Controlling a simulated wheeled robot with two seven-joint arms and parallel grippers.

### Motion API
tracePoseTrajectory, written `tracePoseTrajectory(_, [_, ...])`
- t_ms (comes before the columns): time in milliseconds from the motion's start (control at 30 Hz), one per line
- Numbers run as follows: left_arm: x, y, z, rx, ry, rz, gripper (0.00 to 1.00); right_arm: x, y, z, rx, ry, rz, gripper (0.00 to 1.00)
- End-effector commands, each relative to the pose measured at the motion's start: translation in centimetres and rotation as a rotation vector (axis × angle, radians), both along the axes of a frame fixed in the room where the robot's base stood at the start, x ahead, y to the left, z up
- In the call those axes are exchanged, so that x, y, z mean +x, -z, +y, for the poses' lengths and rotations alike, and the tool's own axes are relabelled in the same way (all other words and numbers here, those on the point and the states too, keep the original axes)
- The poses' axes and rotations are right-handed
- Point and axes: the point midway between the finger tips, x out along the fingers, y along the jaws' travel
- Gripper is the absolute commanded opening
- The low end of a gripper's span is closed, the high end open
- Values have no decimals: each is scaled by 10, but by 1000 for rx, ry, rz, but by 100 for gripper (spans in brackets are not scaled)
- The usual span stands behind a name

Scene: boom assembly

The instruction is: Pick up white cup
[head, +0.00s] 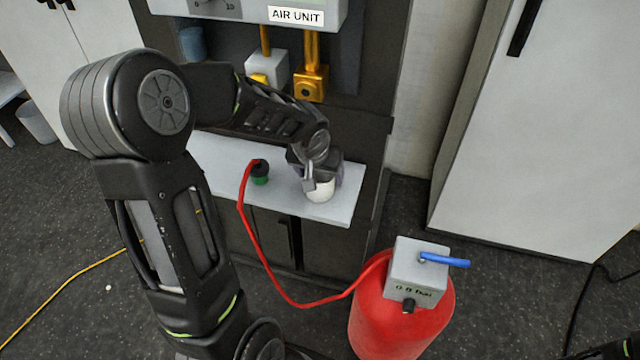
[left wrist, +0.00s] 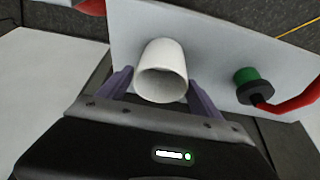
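The white cup (head: 320,190) stands upright near the front edge of the white shelf, partly hidden by my left gripper (head: 312,180) in the head view. In the left wrist view the cup (left wrist: 162,70) shows its open rim toward the camera. It sits between the two purple fingers of my left gripper (left wrist: 160,85), which are spread to either side of it. A small gap shows at the left finger; contact at the right finger is unclear. My right gripper is out of sight.
The white shelf (head: 215,155) also holds a green and black fitting (head: 260,173) left of the cup, joined by a red hose (head: 250,235) to a red tank (head: 390,325). Yellow valves (head: 311,80) are behind the shelf. A white cabinet (head: 540,130) stands at right.

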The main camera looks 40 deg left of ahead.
Motion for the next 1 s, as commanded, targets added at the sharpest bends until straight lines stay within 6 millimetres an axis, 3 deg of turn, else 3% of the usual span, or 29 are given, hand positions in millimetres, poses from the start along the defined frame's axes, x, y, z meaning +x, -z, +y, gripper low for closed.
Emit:
tracePoseTrajectory(567, [0,0,0,0,0,0,26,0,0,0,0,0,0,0])
tracePoseTrajectory(1000, [-1,-3,0,1,0,-2,25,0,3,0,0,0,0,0])
